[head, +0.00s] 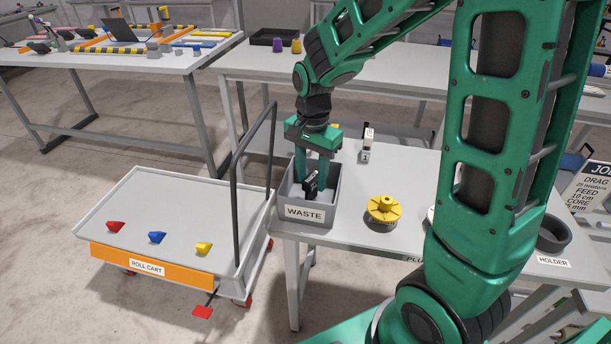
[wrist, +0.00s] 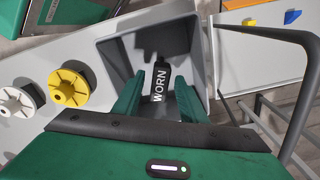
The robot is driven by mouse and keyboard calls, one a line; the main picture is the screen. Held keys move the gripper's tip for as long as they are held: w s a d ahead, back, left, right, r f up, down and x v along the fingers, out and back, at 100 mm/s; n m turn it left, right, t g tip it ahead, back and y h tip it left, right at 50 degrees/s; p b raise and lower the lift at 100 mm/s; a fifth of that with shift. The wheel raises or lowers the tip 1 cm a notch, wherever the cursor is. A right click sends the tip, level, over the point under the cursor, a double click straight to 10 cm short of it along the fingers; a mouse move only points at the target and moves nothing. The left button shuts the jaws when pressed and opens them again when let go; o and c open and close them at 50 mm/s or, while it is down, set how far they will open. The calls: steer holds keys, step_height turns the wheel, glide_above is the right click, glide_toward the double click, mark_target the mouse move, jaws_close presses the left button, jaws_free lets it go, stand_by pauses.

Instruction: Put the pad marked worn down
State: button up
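The pad marked worn (wrist: 161,78) is a small black block with white WORN lettering, between the two green fingers in the wrist view. In the head view the black pad (head: 310,187) is at my fingertips, slightly tilted. My gripper (head: 313,180) points down into the grey bin labelled WASTE (head: 305,212); it also shows in the wrist view (wrist: 159,88).
A yellow knobbed disc (head: 384,208) stands right of the bin, and a small white-and-black item (head: 367,145) behind. The roll cart (head: 150,268) with red, blue and yellow pieces is at left; its dark handle (head: 236,185) rises beside the bin. A holder cup (head: 553,235) is at right.

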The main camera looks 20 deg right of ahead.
step_height(320, 180, up, 12)
steer(key=s+d+f+n, duration=0.2)
steer(key=s+d, duration=0.5)
steer(key=s, duration=0.5)
steer(key=s+d+f+n, duration=0.2)
steer(key=s+d, duration=0.6)
steer(key=s, duration=0.4)
steer(key=shift+s+n, duration=0.15)
steer(key=shift+n, duration=0.55)
steer(key=shift+d+f, duration=0.1)
steer(key=shift+w+f, duration=0.25)
steer(key=shift+w, duration=0.3)
